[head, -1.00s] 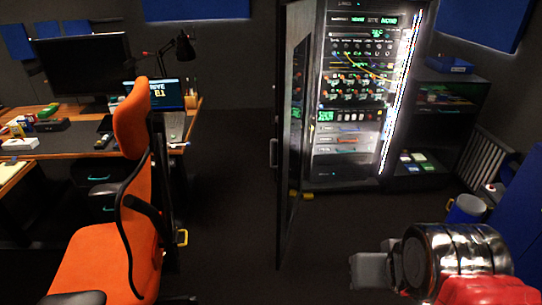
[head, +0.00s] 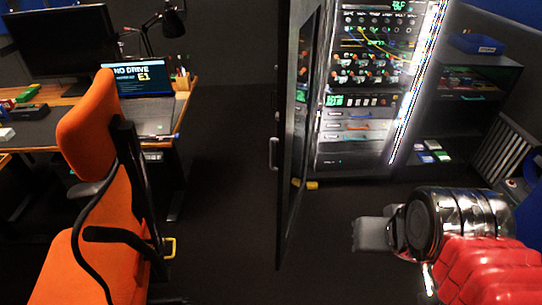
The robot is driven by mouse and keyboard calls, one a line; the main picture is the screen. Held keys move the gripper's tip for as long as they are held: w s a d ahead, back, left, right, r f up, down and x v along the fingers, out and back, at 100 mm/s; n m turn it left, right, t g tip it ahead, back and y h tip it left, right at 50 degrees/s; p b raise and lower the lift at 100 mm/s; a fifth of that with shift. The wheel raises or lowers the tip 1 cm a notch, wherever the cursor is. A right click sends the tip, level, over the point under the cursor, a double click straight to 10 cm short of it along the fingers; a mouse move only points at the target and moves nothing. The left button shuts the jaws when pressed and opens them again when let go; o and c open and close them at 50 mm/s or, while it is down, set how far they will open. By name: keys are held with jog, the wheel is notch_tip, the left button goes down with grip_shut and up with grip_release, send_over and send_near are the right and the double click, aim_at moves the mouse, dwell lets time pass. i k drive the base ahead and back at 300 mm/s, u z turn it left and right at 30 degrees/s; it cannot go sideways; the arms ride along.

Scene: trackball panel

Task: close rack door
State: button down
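The rack door (head: 295,140) stands open in the head view, seen nearly edge-on, swung out toward me from the left side of the rack. Its handle (head: 274,155) is on the near, left-facing edge. The server rack (head: 355,140) behind it shows lit panels, cables and drawers. My gripper (head: 372,234) is at the lower right, to the right of the door and apart from it. Its fingers point left and look like one grey block, so whether they are open or shut cannot be seen.
An orange chair (head: 95,200) stands at the left before a desk (head: 60,130) with a laptop (head: 138,90). A dark shelf (head: 460,110) is right of the rack. A yellow item (head: 312,185) lies on the floor by the door. The floor (head: 225,210) between chair and door is clear.

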aim_at(295, 14)
jog(key=i, duration=0.65)
jog(key=u, duration=2.95)
jog(key=i, duration=0.5)
jog(key=z, duration=0.1)
